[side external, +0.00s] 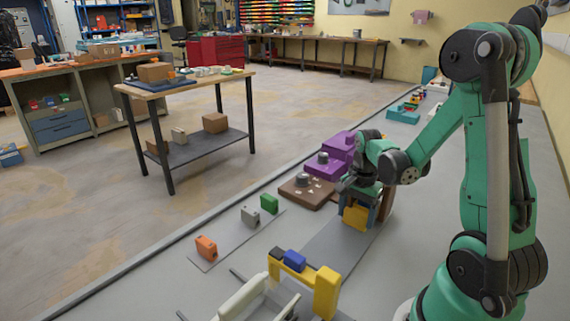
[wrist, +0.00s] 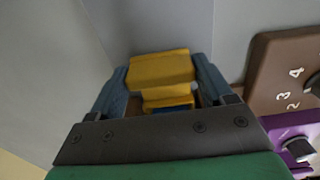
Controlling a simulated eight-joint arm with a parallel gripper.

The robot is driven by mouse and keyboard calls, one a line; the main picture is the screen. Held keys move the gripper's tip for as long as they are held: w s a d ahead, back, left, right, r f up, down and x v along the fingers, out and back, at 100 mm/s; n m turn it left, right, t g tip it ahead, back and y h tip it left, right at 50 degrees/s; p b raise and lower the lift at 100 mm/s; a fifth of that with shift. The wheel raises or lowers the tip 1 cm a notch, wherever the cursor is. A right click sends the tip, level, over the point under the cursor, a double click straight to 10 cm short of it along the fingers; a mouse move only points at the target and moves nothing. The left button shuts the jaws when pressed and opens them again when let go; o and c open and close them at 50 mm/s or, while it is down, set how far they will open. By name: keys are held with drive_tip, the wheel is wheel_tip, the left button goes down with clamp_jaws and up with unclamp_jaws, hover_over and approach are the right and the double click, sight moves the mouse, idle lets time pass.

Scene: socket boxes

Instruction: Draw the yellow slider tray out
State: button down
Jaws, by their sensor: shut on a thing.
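The yellow slider tray (side external: 355,216) shows under my gripper in the side view, low over a grey strip (side external: 335,252). In the wrist view the yellow tray (wrist: 160,72) sits between the two blue fingers of my gripper (wrist: 164,90). My gripper (side external: 362,203) is shut on it, one finger along each side. A brown part (side external: 388,203) stands just behind the fingers in the side view. My fingers and wrist hide much of the tray and its housing, so I cannot tell how far out it is.
A brown box with a knob (side external: 308,190) and purple boxes (side external: 325,164) stand close left of and behind my gripper. A yellow frame with a blue block (side external: 294,258) is in front. Orange (side external: 206,247), grey (side external: 250,215) and green (side external: 269,203) blocks stand left.

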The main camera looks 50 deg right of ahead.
sight(327, 257)
drive_tip(key=a, duration=1.1)
drive_tip(key=shift+a, duration=0.25)
unclamp_jaws()
drive_tip(key=shift+r, duration=0.15)
drive_tip(key=shift+r, duration=2.7)
drive_tip(key=w+a+r+n+t, duration=0.3)
drive_tip(key=a+r+n+t, duration=0.3)
drive_tip(key=n, duration=1.2)
drive_tip(key=shift+w+r+t, duration=0.15)
drive_tip(key=shift+w+t, duration=0.2)
drive_tip(key=shift+t, duration=0.25)
